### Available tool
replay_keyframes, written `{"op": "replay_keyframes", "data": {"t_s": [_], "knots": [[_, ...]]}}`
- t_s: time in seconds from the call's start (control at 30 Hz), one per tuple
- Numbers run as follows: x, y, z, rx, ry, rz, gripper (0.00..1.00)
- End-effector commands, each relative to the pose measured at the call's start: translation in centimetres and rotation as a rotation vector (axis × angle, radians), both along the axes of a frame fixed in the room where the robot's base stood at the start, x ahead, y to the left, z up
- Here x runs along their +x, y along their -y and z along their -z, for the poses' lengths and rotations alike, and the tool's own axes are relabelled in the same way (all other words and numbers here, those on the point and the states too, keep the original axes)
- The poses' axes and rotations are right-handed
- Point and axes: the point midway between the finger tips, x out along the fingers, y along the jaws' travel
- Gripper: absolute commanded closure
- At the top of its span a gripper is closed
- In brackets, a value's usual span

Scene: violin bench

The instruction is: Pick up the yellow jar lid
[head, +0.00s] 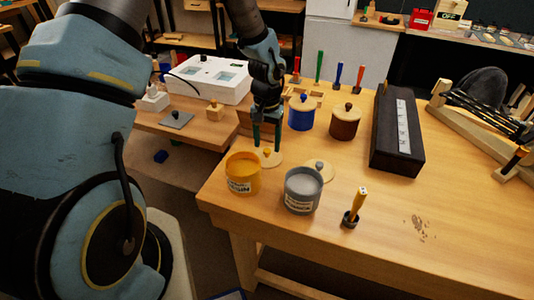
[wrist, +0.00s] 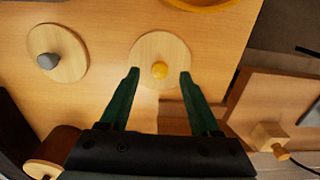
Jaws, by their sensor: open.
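The yellow jar lid is a round pale wooden disc with a yellow knob (wrist: 160,69), lying flat on the bench. In the head view the lid (head: 270,160) is just behind the open yellow jar (head: 243,175), partly hidden by my gripper. My gripper (head: 267,143) points down above the lid, open and empty. In the wrist view its green fingertips (wrist: 160,74) appear on either side of the knob, with gaps on both sides. Their exact height above the lid is hard to tell. The yellow jar's rim (wrist: 203,6) shows at the top of the wrist view.
A grey jar (head: 302,192) stands open, with a grey-knobbed lid (head: 320,170) behind it. A lidded blue jar (head: 301,117) and a lidded brown jar (head: 345,126) stand behind. A brush (head: 354,210) is at front. The bench edge is close on the left.

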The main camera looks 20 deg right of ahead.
Motion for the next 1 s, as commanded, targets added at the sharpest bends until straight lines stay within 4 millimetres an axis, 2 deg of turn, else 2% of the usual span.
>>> {"op": "replay_keyframes", "data": {"t_s": [0.2,0.47,1.0], "knots": [[0.0,0.0,2.0,0.001,0.001,0.000,0.36],[0.0,0.0,2.2,0.000,0.001,-0.001,0.38],[0.0,0.0,2.1,0.000,0.001,-0.001,0.98]]}}
